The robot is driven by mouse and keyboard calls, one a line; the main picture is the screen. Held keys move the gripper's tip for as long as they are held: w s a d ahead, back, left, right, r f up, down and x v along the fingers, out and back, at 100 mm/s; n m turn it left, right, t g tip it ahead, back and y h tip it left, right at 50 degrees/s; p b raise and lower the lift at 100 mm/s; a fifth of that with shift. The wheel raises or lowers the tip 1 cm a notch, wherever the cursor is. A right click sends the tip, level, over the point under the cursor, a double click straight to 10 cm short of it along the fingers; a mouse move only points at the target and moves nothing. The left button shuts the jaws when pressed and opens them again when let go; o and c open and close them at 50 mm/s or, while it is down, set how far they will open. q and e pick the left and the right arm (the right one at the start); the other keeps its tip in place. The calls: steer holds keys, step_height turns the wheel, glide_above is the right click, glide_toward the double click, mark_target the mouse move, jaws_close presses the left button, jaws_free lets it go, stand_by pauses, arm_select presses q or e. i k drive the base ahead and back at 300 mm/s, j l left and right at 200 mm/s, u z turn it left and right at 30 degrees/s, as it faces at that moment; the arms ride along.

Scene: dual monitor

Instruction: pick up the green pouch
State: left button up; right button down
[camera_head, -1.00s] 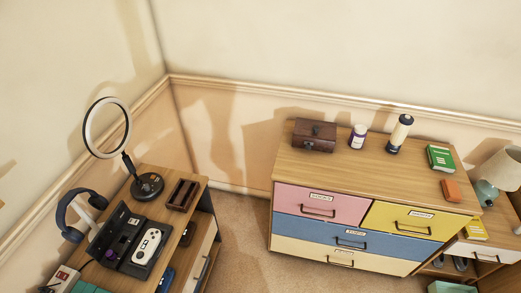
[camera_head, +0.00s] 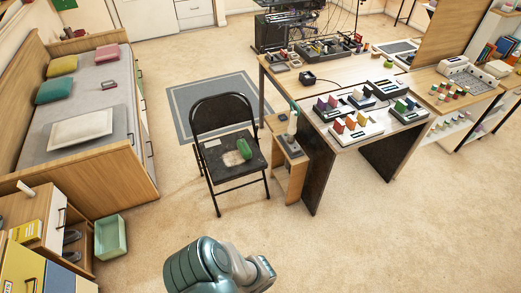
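A green, rounded oblong object (camera_head: 237,156) that looks like the green pouch lies on the seat of a black folding chair (camera_head: 213,161), near the middle of the view. A small tan patch shows beside it on the seat; I cannot tell what it is. A teal-grey rounded part of my own arm shows at the bottom edge, well short of the chair. No fingertips of either gripper show.
Open carpet (camera_head: 330,250) lies before the chair. A desk (camera_head: 340,135) with devices and coloured blocks stands right of it, with a small wooden side stand (camera_head: 290,165) between. A daybed (camera_head: 75,110) is at left, and a pale green bin (camera_head: 111,238) sits on the floor at lower left.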

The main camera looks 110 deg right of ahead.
mark_target(245, 151)
steer(key=z, duration=3.6)
steer(key=i, duration=0.05)
